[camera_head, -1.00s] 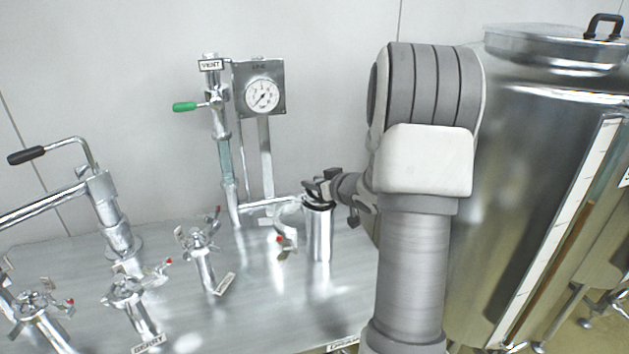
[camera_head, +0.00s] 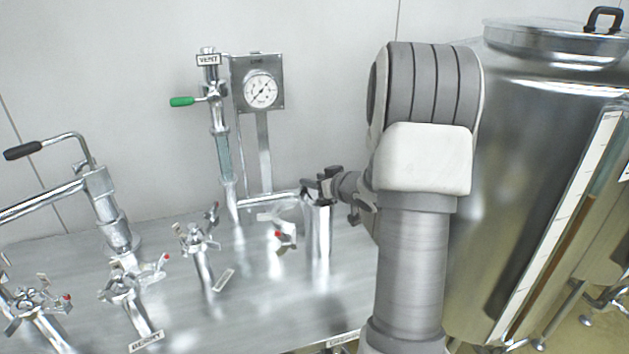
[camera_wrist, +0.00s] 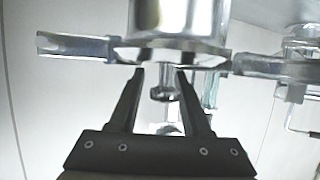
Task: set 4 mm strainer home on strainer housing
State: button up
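My gripper (camera_head: 318,188) is at the top of an upright shiny metal cylinder (camera_head: 319,235), which looks like the strainer housing, at the right of the bench. In the wrist view, my gripper's two dark fingers (camera_wrist: 160,72) stand apart, their tips close to the flange of a shiny metal body (camera_wrist: 178,22). I cannot tell whether the fingertips touch the flange. I cannot make out the 4 mm strainer as a separate part.
Several winged valves (camera_head: 197,240) and a black-handled lever (camera_head: 24,150) are at left. A large steel tank (camera_head: 540,130) stands at right.

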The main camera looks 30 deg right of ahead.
jog(key=shift+s+a+f, duration=0.15)
jog(key=shift+a+f, duration=0.35)
jog(key=shift+f, duration=0.15)
jog(key=r+p+v, duration=0.1)
jog(key=p+v, duration=0.1)
jog(key=v, duration=1.5)
jog(key=shift+d+r, duration=0.15)
jog(key=shift+d, duration=0.3)
